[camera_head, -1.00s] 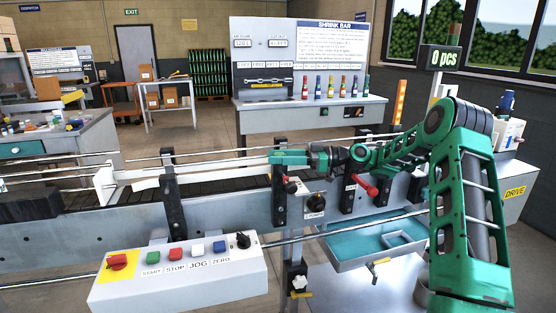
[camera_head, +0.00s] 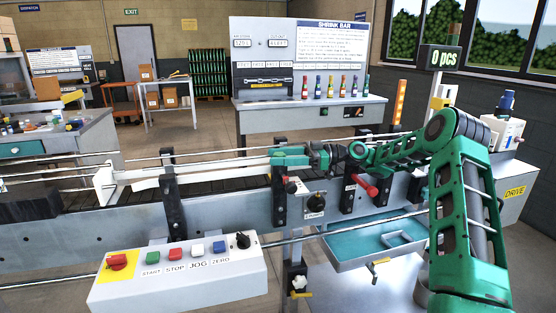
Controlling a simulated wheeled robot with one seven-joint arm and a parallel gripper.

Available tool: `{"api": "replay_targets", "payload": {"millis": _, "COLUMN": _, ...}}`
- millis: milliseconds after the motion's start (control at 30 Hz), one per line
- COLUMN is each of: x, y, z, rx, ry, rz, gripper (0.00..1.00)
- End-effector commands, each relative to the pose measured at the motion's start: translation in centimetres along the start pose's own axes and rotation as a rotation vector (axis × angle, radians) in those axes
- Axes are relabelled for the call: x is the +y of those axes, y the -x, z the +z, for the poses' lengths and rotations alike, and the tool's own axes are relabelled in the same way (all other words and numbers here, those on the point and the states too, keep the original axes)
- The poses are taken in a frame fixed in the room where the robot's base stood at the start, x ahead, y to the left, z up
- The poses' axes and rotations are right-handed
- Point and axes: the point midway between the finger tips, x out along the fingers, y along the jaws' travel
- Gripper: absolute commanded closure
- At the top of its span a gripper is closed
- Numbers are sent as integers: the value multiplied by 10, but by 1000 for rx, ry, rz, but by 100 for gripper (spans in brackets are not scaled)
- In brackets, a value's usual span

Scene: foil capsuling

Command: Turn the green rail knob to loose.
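My green arm comes in from the lower right and reaches left across the conveyor rail. Its end, my gripper (camera_head: 290,157), is at the top of a black rail bracket (camera_head: 280,200). The fingertips are small and merge with the bracket top, so I cannot tell whether they are open or shut. I cannot make out a separate green rail knob at the gripper; it may be hidden by it. A small green part (camera_head: 418,187) shows at the right end of the rail, beneath my forearm, but I cannot tell what it is.
A red handle (camera_head: 367,186) and a black dial (camera_head: 316,200) sit close below my arm. A control box (camera_head: 180,280) with coloured buttons stands in front. A teal tray (camera_head: 365,250) lies below. Another black bracket (camera_head: 172,205) stands to the left.

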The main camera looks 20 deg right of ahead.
Motion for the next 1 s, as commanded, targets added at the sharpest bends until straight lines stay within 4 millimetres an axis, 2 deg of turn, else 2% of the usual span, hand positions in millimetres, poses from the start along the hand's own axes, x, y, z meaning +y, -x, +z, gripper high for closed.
{"api": "replay_targets", "payload": {"millis": 267, "x": -1, "y": -1, "z": -4, "rx": 1, "ry": 1, "rz": -4, "gripper": 50}}
{"api": "replay_targets", "payload": {"millis": 367, "x": -1, "y": -1, "z": -13, "rx": 1, "ry": 4, "rz": -4, "gripper": 50}}
{"api": "replay_targets", "payload": {"millis": 533, "x": 1, "y": -1, "z": -40, "rx": -1, "ry": 4, "rz": -1, "gripper": 50}}
{"api": "replay_targets", "payload": {"millis": 1000, "x": -50, "y": -58, "z": -85, "rx": -1, "ry": 0, "rz": -4, "gripper": 50}}
